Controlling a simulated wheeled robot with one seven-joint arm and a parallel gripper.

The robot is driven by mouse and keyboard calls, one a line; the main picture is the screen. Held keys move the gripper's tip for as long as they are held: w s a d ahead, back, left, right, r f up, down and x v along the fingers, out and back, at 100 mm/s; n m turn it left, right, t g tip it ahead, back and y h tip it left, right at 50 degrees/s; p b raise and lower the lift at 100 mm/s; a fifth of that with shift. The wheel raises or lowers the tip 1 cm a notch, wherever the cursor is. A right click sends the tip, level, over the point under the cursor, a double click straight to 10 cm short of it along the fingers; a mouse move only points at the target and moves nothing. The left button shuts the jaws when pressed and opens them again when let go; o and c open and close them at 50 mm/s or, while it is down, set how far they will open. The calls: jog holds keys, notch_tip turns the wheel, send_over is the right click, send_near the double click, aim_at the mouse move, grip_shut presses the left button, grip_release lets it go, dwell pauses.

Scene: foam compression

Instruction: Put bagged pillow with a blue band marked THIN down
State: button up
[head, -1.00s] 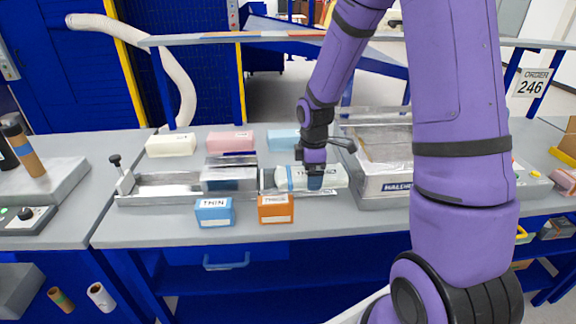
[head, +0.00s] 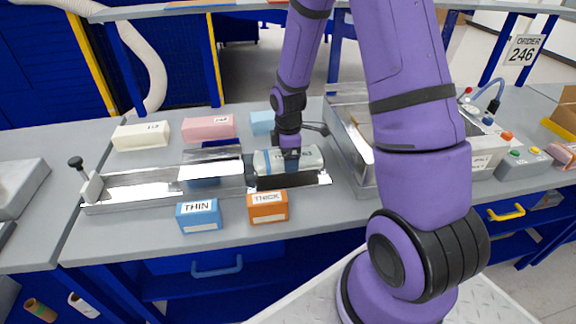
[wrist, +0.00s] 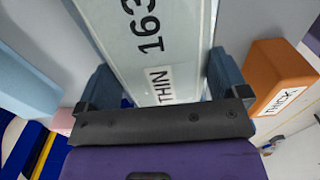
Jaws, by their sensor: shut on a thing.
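The bagged pillow (head: 311,157) is a pale, clear-wrapped roll with a blue band near its left end in the head view. It lies lengthwise at the right end of the metal trough (head: 140,191); whether it rests there or hangs just above I cannot tell. My gripper (head: 291,160) comes down on it from above and is shut across its middle. In the wrist view the pillow (wrist: 150,35) runs between the two fingers of my gripper (wrist: 160,88), with "163" and a THIN label showing. Its underside is hidden.
A blue THIN box (head: 199,215) and an orange THICK box (head: 268,206) stand in front of the trough. Cream (head: 141,136), pink (head: 208,128) and light blue (head: 262,122) blocks stand behind it. A metal machine (head: 367,178) is close on the right.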

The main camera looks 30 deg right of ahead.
jog(key=shift+f, duration=2)
jog(key=shift+f, duration=0.15)
jog(key=o, duration=0.5)
notch_tip(320, 180, up, 13)
jog(key=shift+f, duration=0.1)
jog(key=s+a+r+m+t, duration=0.2)
jog(key=s+r+m, duration=0.4)
jog(key=s+r, duration=0.5)
jog(key=s+a+r+m+t, duration=0.3)
jog(key=s+r+m, duration=0.4)
jog(key=s+r, duration=0.5)
notch_tip(320, 180, up, 2)
jog(key=shift+s+a, duration=0.3)
jog(key=shift+a, duration=0.5)
